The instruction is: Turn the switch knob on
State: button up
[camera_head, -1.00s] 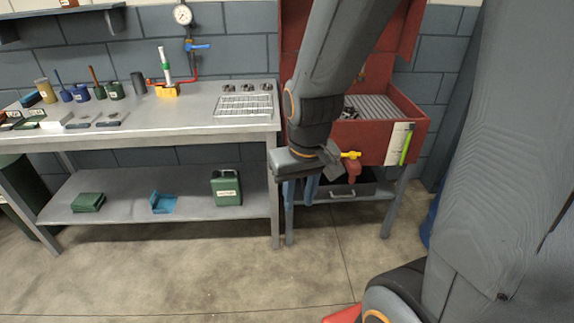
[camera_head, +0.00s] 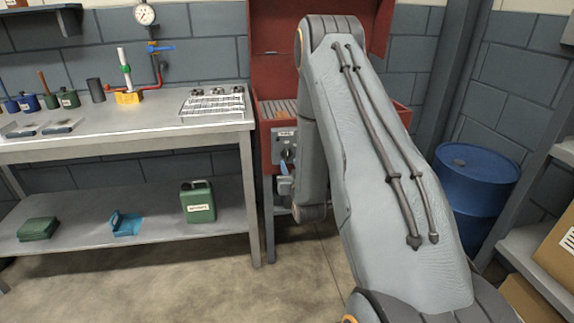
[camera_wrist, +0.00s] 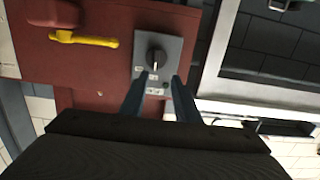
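The switch knob (camera_wrist: 156,60) is a dark round knob with a pale pointer line, on a grey plate (camera_wrist: 172,46) on the red cabinet's side. In the wrist view it lies just beyond my gripper (camera_wrist: 156,80), whose two blue-grey fingers are apart with nothing between them. The fingertips point at the lower part of the plate and seem short of the knob; whether they touch the plate I cannot tell. In the head view the grey switch plate (camera_head: 284,146) shows left of my arm, with a small label on top. There my arm hides most of my gripper.
The red cabinet (camera_head: 268,40) stands behind my arm. A yellow-handled valve (camera_wrist: 92,41) juts from its front, left of the plate in the wrist view. The metal workbench (camera_head: 120,146) is close on the left. A blue drum (camera_head: 476,190) stands at the right.

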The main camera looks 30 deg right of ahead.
aim_at(288, 154)
jog(key=shift+t+h, duration=0.3)
jog(key=shift+t, duration=0.1)
jog(key=shift+d+f+x, duration=0.15)
jog(key=shift+x, duration=1.15)
jog(key=shift+d+f+x, duration=0.15)
jog(key=shift+x, duration=1.15)
jog(key=shift+d+f+x, duration=0.15)
jog(key=shift+x, duration=1.2)
jog(key=shift+s, duration=0.15)
grip_shut()
